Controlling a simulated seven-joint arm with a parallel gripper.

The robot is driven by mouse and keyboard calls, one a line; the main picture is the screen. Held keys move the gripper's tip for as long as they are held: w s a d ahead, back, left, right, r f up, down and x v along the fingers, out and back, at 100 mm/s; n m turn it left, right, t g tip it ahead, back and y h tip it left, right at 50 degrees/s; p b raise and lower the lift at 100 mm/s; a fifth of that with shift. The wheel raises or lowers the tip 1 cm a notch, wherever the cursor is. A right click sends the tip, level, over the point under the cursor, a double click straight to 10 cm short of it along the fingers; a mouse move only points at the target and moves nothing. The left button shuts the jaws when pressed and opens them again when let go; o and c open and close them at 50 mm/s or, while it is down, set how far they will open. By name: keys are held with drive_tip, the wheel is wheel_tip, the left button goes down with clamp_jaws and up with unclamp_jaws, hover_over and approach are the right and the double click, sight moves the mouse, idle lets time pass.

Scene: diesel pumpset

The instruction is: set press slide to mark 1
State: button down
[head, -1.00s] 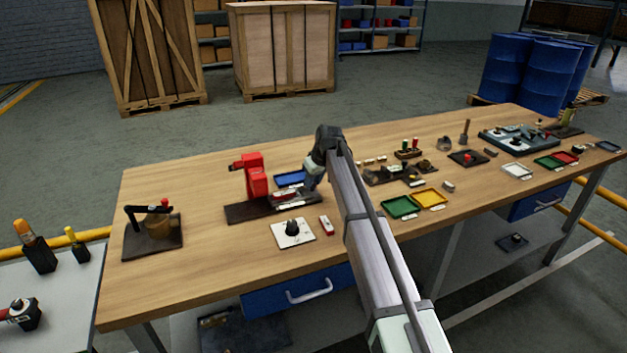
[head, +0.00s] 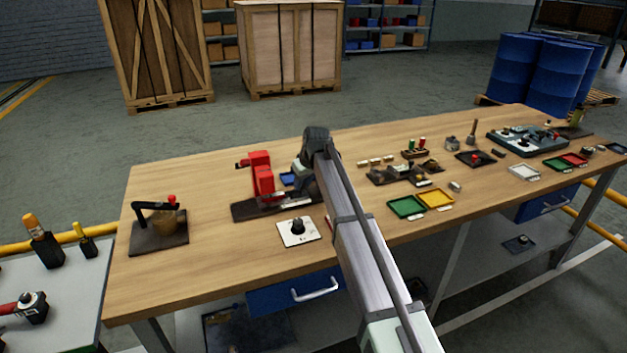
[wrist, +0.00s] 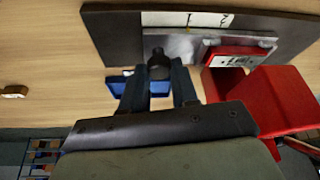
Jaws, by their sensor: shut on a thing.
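The red press (head: 262,178) stands on a dark base plate (head: 240,211) at the left-middle of the bench. It also shows at the right of the wrist view (wrist: 265,100). In the wrist view, a grey metal slide track (wrist: 185,46) runs along the base, beside a white scale strip (wrist: 205,19) with marks 1 and 2. My gripper (wrist: 159,78) is shut on the slide's black knob (wrist: 158,62), which sits between the fingers, near mark 1's side of the strip. Whether the slide is exactly at a mark cannot be told. In the head view my arm hides the knob.
A blue tray (wrist: 121,87) lies behind the press, close to my fingers. A white dial plate (head: 299,232) is in front of the press. Green (head: 405,206) and yellow (head: 434,198) trays lie to the right.

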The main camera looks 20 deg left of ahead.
drive_tip(key=c, duration=0.8)
unclamp_jaws()
drive_tip(key=shift+c, duration=0.2)
drive_tip(key=v, duration=1.3)
drive_tip(key=shift+r, duration=0.35)
drive_tip(key=shift+s+d, duration=0.1)
